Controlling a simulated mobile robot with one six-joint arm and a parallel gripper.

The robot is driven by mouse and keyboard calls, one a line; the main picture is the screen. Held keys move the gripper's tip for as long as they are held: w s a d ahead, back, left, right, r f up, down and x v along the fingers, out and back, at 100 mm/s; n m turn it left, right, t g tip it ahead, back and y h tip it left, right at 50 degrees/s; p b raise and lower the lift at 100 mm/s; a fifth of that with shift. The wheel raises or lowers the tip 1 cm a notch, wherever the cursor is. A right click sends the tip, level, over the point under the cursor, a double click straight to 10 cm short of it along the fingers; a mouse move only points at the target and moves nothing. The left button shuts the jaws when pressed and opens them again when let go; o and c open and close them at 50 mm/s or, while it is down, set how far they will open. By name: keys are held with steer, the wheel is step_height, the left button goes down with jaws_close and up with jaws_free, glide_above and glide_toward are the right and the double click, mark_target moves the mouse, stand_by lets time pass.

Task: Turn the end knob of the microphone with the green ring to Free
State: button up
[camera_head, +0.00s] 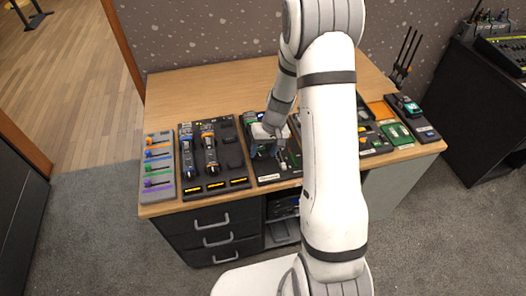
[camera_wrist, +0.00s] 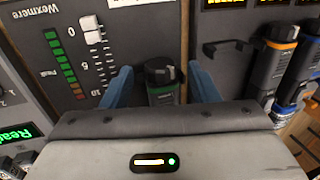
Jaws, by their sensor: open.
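A dark cylinder with a thin green band (camera_wrist: 163,90), the microphone with the green ring, stands out in the wrist view with its black end knob (camera_wrist: 159,68) towards the top. My gripper (camera_wrist: 162,82) is open, with one blue finger on each side of this microphone and visible gaps at both sides. The knob's marking and setting cannot be read. In the head view my gripper (camera_head: 265,149) is low over the middle panel, and the green-ringed microphone is not clearly distinguishable there.
A panel marked Wexmere (camera_wrist: 62,45) with a white slider (camera_wrist: 92,30) and a level scale lies left of the fingers. An orange-ringed microphone (camera_wrist: 275,55) and a blue-ringed one lie to the right. The desk (camera_head: 175,95) behind the panels is clear.

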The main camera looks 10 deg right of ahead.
steer(key=shift+a+f, duration=0.15)
steer(key=shift+f, duration=0.45)
steer(key=c, duration=1)
